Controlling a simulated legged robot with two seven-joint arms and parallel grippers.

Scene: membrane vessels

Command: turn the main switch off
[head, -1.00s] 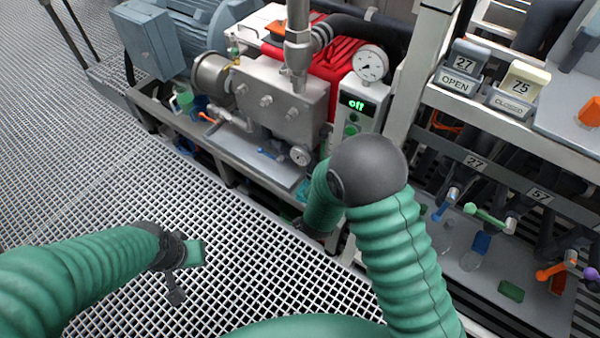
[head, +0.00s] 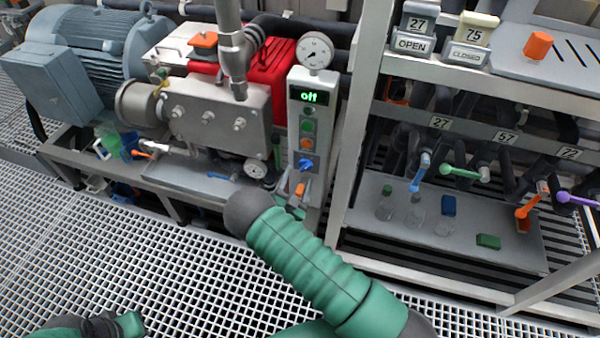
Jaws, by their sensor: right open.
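The control panel (head: 325,100) is a narrow grey box with a display reading "off". Below the display are a green button (head: 307,125), an orange button (head: 306,144) and a blue rotary knob (head: 306,165). I cannot tell for sure which control is the main switch. An orange part (head: 300,189) shows low on the panel. My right gripper (head: 298,197) is just below the blue knob, open, and partly hidden beside my dark wrist. Whether it touches the orange part is unclear. My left gripper (head: 112,326) is at the bottom left, cut by the edge, its jaws unclear.
A round gauge (head: 315,50) tops the panel. A grey pump block (head: 215,115) and blue motor (head: 85,55) stand left. A white rack (head: 360,130) with coloured valve handles (head: 460,172) and bottles stands right. The grated floor (head: 130,250) is clear in front.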

